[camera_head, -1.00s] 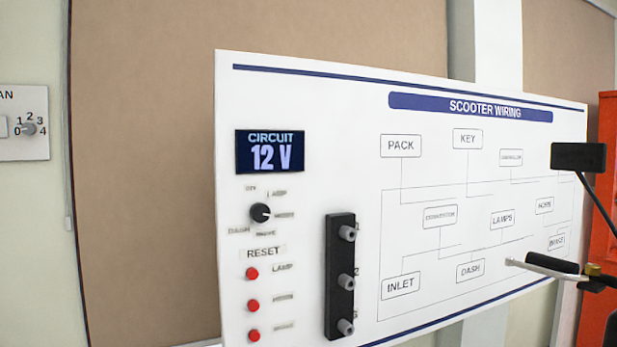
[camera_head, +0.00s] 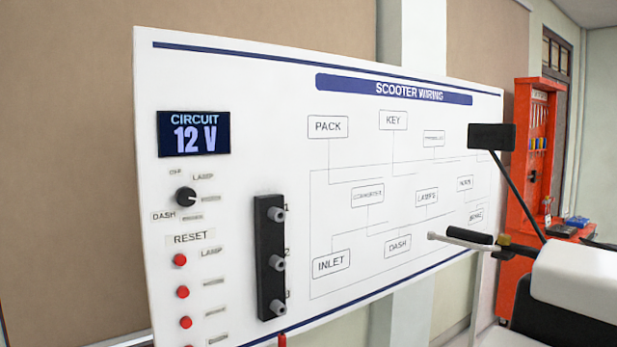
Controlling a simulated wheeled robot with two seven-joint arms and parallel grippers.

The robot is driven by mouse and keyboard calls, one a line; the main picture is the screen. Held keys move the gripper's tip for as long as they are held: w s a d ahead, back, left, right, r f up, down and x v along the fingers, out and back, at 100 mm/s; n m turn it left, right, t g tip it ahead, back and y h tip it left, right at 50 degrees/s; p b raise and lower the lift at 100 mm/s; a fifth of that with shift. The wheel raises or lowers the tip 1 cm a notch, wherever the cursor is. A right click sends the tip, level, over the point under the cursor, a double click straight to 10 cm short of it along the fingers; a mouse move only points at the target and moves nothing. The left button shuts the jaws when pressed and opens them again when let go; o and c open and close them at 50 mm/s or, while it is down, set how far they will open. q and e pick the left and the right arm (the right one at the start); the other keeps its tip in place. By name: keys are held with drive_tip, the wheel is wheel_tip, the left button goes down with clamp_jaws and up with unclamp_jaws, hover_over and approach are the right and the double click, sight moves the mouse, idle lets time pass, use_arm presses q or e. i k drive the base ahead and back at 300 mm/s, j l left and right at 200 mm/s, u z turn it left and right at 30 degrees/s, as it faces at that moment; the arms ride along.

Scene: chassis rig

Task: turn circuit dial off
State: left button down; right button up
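The circuit dial (camera_head: 186,197) is a small round black knob on the left part of the white wiring board (camera_head: 240,100). Labels ring it, with OFF at its upper left, LAMP at its upper right and DASH at its lower left; the others are too blurred to read. A pale mark shows on the knob's right side. The circuit display (camera_head: 194,134) above it reads 12 V. Neither of my grippers is in view.
Red reset buttons (camera_head: 180,260) run down below the dial. A black strip with grey sockets (camera_head: 270,258) stands to their right. A scooter's handlebar (camera_head: 465,238) and mirror (camera_head: 492,137) stand before the board's right side. A red tool cabinet (camera_head: 525,170) is behind.

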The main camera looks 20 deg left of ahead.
sight(186, 197)
drive_tip(key=u, duration=1.25)
